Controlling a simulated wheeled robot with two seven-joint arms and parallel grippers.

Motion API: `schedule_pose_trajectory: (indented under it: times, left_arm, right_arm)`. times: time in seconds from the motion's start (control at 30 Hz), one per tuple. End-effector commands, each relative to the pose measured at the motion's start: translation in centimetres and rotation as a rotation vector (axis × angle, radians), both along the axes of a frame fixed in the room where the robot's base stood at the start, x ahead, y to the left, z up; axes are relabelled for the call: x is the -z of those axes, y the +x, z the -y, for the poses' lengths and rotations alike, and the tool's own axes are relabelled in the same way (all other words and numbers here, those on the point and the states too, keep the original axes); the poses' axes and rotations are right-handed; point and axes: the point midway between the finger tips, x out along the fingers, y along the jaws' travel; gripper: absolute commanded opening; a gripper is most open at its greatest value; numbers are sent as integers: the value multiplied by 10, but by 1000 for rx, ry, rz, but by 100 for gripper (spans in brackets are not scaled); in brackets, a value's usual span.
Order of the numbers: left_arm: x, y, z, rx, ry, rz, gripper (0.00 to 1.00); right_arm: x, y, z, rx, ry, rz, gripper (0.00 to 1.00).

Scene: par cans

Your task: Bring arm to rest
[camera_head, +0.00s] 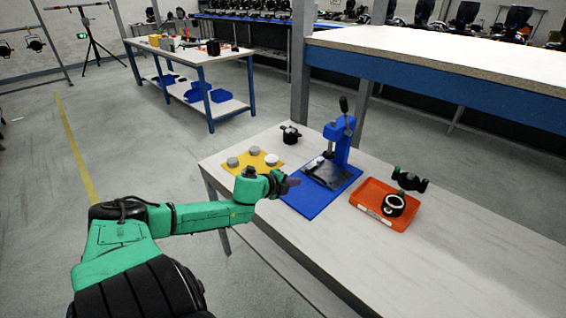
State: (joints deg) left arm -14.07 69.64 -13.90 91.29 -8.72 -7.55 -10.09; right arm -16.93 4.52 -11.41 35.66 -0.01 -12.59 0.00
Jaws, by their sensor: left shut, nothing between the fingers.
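My left arm is green and black and reaches in from the lower left. My left gripper (292,185) is shut and empty. It shows over the near edge of the light table, by the left edge of the blue mat (312,204). My right gripper is not in view.
On the table (400,262) stand a blue press (342,140) with a lever, a yellow plate (248,168) with pale round pieces, a small black part (290,134) and an orange tray (372,212) holding black parts. The table's right front is clear. A raised blue-edged bench (450,80) stands behind.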

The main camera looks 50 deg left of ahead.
Motion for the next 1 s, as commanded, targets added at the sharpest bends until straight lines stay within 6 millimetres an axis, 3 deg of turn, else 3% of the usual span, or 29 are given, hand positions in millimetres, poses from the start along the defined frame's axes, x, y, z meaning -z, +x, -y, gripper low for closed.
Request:
schedule_pose_trajectory:
  times: [0.4, 0.73, 0.87, 1.0]
  left_arm:
    - [-30, -49, 2, 2, -1, -1, 0]
    - [-29, -53, 2, 0, 1, 1, 0]
    - [-13, -65, 9, -120, -84, -12, 0]
    - [24, -106, 40, -449, -327, -90, 0]
  right_arm:
    - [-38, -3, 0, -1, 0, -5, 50]
    - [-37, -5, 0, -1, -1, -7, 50]
    - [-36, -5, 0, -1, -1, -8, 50]
    - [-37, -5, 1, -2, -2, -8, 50]
